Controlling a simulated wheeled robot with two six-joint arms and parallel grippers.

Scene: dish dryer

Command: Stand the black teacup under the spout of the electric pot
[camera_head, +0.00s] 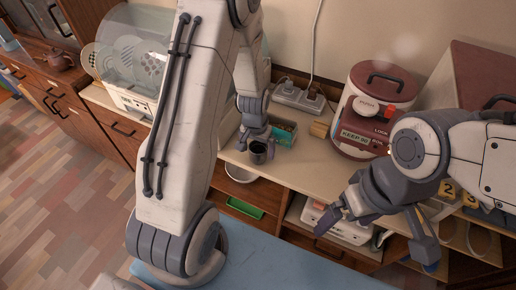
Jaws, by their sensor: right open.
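The black teacup (258,154) is near the front of the wooden counter, upright, directly below my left gripper (256,140). My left gripper points down, with its fingers at the cup's rim, and appears shut on it. I cannot tell whether the cup's base touches the counter. The electric pot (365,131), red and white with a dark handle on its lid, stands on the counter to the right. Its spout is hard to make out. My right gripper (332,218) is open and empty, in front of the counter's edge and below the pot.
A teal-rimmed box (284,134) stands behind the cup, with a power strip (298,97) farther back. A dish dryer (128,70) with plates is at the left. Open shelves below hold a white bowl (240,174) and a green tray (244,208). The counter (305,170) between cup and pot is clear.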

